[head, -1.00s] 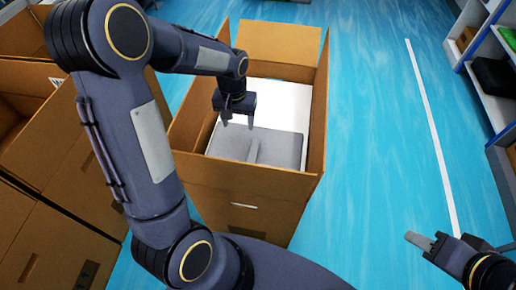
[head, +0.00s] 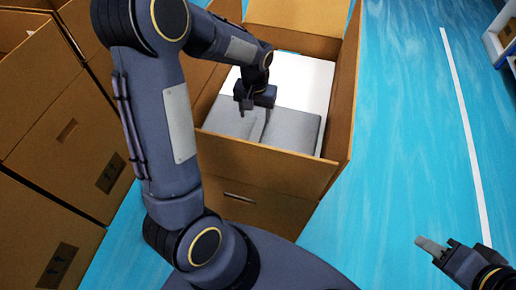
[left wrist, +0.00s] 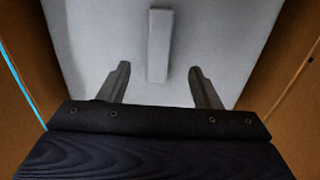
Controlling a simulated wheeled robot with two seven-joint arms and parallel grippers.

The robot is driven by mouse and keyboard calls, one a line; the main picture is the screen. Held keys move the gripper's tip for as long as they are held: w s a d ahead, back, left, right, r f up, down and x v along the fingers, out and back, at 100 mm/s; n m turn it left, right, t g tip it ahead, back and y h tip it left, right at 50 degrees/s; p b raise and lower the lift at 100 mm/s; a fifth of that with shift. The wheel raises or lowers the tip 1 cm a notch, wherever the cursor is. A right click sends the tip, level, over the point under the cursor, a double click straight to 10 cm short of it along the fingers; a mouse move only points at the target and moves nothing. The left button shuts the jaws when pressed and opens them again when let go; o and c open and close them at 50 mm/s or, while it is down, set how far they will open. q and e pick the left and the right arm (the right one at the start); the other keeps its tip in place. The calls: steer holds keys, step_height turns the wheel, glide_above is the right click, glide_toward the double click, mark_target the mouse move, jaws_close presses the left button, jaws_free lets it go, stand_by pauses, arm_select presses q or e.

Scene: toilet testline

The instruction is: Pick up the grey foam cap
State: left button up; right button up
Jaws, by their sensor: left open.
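The grey foam cap (head: 290,131) lies inside an open cardboard box, at the near side, with a raised rib (left wrist: 158,45) running along its middle. My left gripper (head: 255,112) is inside the box mouth, over the cap. In the left wrist view its two fingers (left wrist: 159,85) are apart, one on each side of the rib's line, with the rib further ahead between them and nothing held. I cannot tell whether the fingertips touch the cap. My right gripper (head: 430,246) is at the lower right over the floor, seen from the side, away from the box.
The box walls (head: 250,160) rise around the cap, with an open flap (head: 300,14) at the back. A white surface (head: 305,78) lies behind the cap in the box. Other cardboard boxes (head: 60,120) stand at the left.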

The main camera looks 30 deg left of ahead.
mark_target(257, 131)
arm_select(q)
steer(key=f, duration=0.9)
steer(key=shift+w+b, duration=0.35)
jaws_close()
